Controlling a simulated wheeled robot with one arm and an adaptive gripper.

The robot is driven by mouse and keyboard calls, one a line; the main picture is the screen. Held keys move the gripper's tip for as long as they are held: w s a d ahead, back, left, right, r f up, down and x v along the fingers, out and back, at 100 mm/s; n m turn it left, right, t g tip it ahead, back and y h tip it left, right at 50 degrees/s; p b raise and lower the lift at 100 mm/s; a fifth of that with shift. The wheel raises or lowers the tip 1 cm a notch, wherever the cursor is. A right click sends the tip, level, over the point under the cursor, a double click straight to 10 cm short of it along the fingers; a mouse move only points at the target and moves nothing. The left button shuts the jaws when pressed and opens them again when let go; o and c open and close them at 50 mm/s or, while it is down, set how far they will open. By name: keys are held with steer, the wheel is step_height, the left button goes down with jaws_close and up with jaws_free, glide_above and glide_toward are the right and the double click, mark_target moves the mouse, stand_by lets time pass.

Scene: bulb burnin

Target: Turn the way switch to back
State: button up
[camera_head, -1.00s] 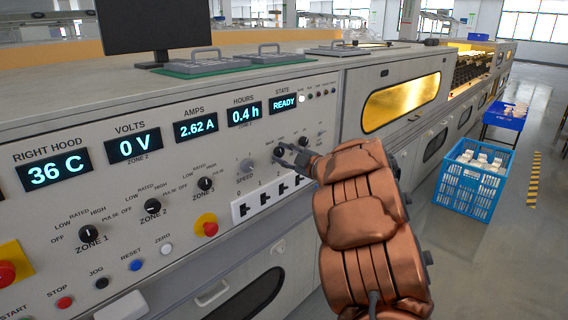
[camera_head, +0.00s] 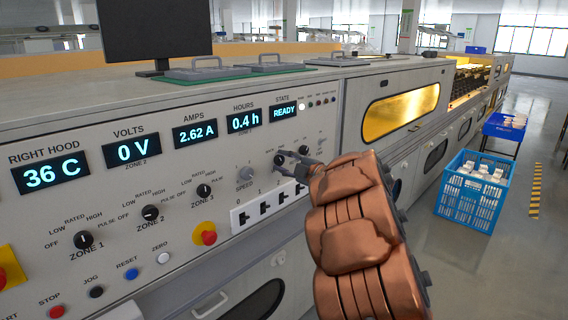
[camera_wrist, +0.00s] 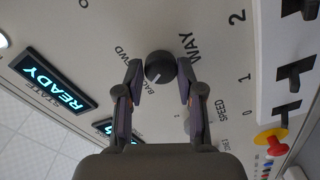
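The way switch is a round black knob (camera_wrist: 160,68) on the pale control panel, labelled WAY in the wrist view. A small white mark on its face points down and left, roughly between the FWD label and the BACK label, nearer BACK. My gripper (camera_wrist: 166,84) is open, with one finger on each side of the knob. The left fingertip is close to the knob; I cannot tell whether it touches. A gap shows on the right side. In the head view my gripper (camera_head: 292,163) is at the panel and partly covers the way switch (camera_head: 280,160).
The speed knob (camera_head: 246,173) is left of the way switch. A red emergency button (camera_head: 206,236) on yellow is at lower left. A blue crate (camera_head: 470,196) stands on the floor at right.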

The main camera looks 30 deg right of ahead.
steer(key=o, duration=0.4)
steer(key=shift+c, duration=0.2)
steer(key=v, duration=1.2)
